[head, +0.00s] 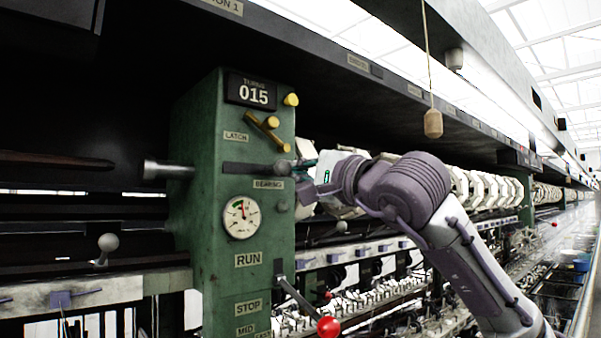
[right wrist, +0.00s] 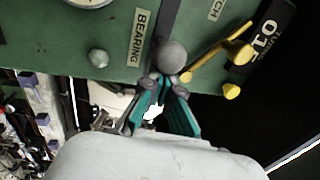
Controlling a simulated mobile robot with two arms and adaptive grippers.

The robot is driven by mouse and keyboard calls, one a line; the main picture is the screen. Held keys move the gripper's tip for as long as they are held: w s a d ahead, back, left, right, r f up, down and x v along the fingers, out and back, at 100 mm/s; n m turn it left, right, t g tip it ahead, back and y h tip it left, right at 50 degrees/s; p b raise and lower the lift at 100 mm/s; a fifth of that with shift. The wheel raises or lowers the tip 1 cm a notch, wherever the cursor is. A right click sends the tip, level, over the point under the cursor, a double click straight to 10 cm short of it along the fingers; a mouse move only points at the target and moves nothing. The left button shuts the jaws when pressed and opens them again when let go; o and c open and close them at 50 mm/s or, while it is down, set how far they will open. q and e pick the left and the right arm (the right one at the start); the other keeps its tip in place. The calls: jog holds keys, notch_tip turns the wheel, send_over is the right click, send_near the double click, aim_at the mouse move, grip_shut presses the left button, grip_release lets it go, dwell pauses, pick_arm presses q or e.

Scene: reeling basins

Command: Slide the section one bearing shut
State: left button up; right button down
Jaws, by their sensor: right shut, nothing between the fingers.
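The green section post (head: 195,215) carries a BEARING label (head: 268,184), also readable in the right wrist view (right wrist: 139,37). Just above the label a dark bearing bar (head: 245,168) lies across the post, ending at its right edge in a grey ball knob (head: 283,167). The ball also shows in the right wrist view (right wrist: 171,56). My right gripper (head: 297,172) is beside the knob at the post's right edge. In the right wrist view its teal fingers (right wrist: 158,80) converge just at the ball, shut and empty; whether they touch it I cannot tell. My left gripper is out of view.
A brass latch (head: 263,130) sits above the bar; a gauge (head: 242,217) sits below. A red-knobbed lever (head: 328,326) sticks out low on the post. A wooden pull (head: 433,123) hangs on a cord above my arm. White reels (head: 490,187) run behind it.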

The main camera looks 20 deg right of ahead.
aim_at(283, 169)
jog(key=shift+s+a+b, duration=0.2)
jog(key=shift+s+a, duration=0.05)
jog(key=shift+a, duration=0.5)
jog(key=shift+s+a+b, duration=0.15)
jog(key=shift+s+a, duration=0.1)
jog(key=shift+a, duration=0.5)
jog(key=shift+s+a+b, duration=0.3)
jog(key=shift+s+a, duration=0.05)
jog(key=shift+a, duration=0.55)
jog(key=shift+s+a+b, duration=0.25)
jog(key=shift+s+a, duration=0.05)
jog(key=shift+a, duration=0.65)
jog(key=shift+w+d, duration=0.1)
jog(key=shift+d, duration=0.15)
